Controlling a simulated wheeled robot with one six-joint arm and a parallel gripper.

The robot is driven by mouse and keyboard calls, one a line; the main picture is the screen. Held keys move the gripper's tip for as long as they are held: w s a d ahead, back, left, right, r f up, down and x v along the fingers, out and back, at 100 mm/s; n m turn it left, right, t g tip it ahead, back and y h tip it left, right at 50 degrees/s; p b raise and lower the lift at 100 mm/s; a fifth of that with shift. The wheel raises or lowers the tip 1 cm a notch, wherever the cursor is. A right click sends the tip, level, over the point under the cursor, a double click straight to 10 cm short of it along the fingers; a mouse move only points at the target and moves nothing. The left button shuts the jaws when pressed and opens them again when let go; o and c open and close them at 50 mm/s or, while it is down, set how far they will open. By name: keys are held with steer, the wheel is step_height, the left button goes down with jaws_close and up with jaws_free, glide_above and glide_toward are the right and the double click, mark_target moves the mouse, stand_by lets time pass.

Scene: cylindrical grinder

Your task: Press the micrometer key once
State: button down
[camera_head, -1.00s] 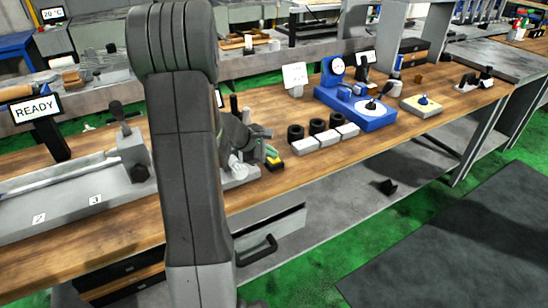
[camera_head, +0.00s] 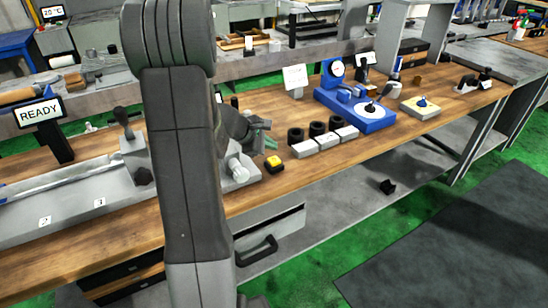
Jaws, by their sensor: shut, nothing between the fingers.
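A small yellow key on a black base (camera_head: 273,164) sits on the wooden bench near its front edge, just right of the grey machine bed. It is the only button-like thing beside the machine, and I take it for the micrometer key. My gripper (camera_head: 266,138) shows small and partly hidden behind my own arm. It is shut and empty, above and behind the key in the picture, apart from it. The key's top is in plain view. A display reading READY (camera_head: 39,112) stands on the left.
A pale round knob (camera_head: 238,170) sits on the machine's end, left of the key. Several black rings (camera_head: 317,130) and white blocks (camera_head: 328,141) stand to the right. A blue gauge stand (camera_head: 362,116) is farther right. A drawer handle (camera_head: 257,250) juts out below.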

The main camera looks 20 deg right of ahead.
mark_target(270, 160)
step_height(270, 160, up, 3)
steer(key=shift+r+p, duration=0.15)
steer(key=shift+p, duration=0.75)
steer(key=shift+f, duration=1)
steer(key=shift+s, duration=0.15)
steer(key=shift+r+p, duration=0.3)
steer(key=shift+p, duration=0.35)
step_height(270, 160, up, 5)
steer(key=p, duration=0.3)
steer(key=shift+f, duration=0.1)
steer(key=shift+f, duration=0.15)
